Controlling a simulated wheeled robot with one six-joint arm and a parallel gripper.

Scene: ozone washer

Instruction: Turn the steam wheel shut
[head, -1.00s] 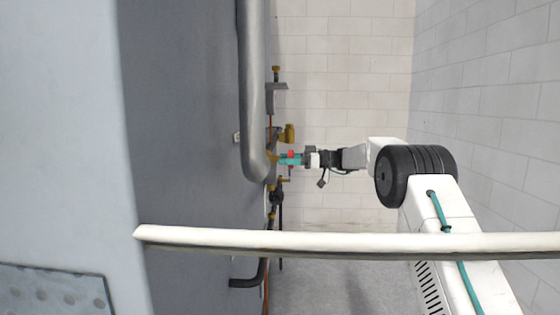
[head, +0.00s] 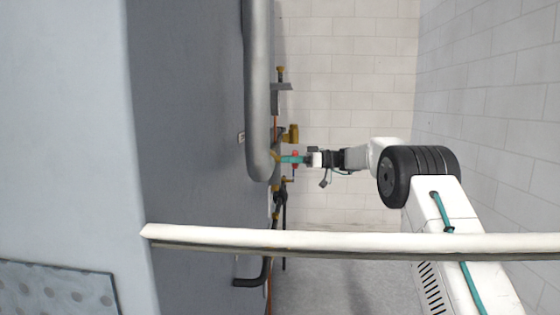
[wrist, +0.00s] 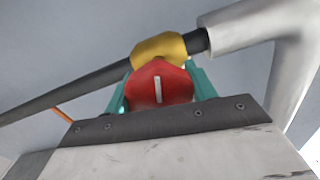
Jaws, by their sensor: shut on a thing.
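The steam wheel is a small red knob with a pale bar on its face. It sits in the middle of the wrist view (wrist: 160,84), in front of a brass valve body (wrist: 158,48) on a dark pipe. My gripper (wrist: 160,92) has its teal fingers on either side of the red wheel, shut on it. In the head view my gripper (head: 291,160) reaches left to the washer's side, and a bit of the red wheel (head: 295,153) shows above the fingers. The valve behind the wheel is mostly hidden there.
A thick grey pipe (head: 257,90) runs down the washer's side (head: 185,130) close to my gripper. Another brass fitting (head: 292,134) is just above it, and dark pipework (head: 280,200) is below. A white rail (head: 340,243) crosses the head view. Open floor lies at the bottom.

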